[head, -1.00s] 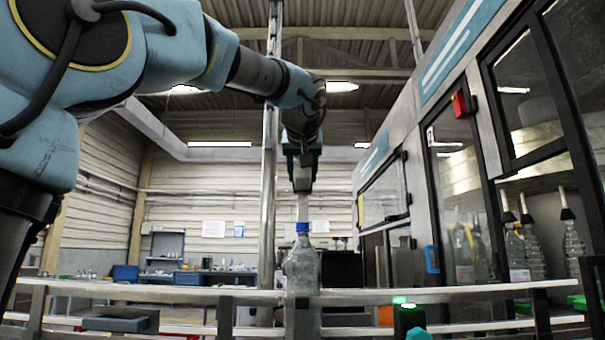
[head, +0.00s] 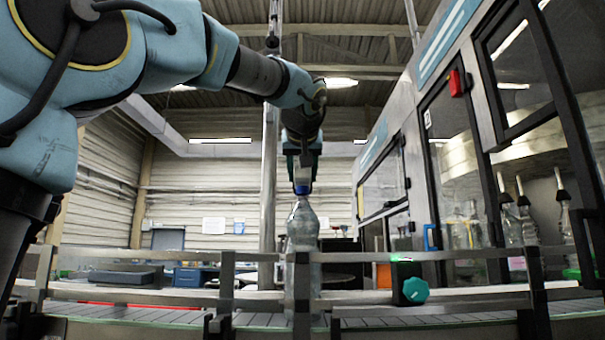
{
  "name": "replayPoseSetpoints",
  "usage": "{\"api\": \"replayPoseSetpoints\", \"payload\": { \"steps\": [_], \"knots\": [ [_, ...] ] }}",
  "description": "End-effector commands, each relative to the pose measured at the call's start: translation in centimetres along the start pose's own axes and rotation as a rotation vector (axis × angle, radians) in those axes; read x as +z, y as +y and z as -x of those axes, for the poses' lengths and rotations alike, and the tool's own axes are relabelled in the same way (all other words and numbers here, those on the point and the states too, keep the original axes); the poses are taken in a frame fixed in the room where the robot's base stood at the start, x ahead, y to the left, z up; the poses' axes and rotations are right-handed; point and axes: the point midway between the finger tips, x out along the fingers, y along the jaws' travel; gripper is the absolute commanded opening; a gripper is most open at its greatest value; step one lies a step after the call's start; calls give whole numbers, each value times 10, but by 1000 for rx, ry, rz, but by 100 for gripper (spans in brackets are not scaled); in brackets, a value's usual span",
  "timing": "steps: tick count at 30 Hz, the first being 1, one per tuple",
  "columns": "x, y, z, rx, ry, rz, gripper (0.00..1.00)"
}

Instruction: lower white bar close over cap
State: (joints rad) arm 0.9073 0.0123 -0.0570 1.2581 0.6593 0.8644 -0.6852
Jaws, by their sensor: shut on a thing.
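A clear plastic bottle (head: 303,228) stands upright behind the rails of the conveyor. Its blue cap (head: 301,190) shows right at the lower end of my gripper (head: 302,184), which points straight down from above. My gripper is shut on the white bar. The bar is mostly hidden now by the dark jaws and the cap, so I cannot tell whether it touches the cap or how small the gap is.
Metal guard rails (head: 140,255) cross in front of the bottle. A box with a teal knob (head: 415,289) sits on the rail to the right. A glazed machine cabinet (head: 450,165) holding several bottles fills the right side.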

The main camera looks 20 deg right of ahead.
Motion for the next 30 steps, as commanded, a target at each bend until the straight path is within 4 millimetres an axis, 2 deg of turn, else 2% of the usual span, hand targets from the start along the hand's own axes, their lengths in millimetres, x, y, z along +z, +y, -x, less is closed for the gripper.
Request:
{"api": "replayPoseSetpoints", "payload": {
  "steps": [8,9,16,25,30],
  "knots": [
    [-1,0,0,1,1,0,0],
    [-1,0,0,1,1,0,52],
    [0,0,0,0,0,0,78],
    [0,0,2,1,1,0,80],
    [0,0,21,2,3,1,80]
  ]
}}
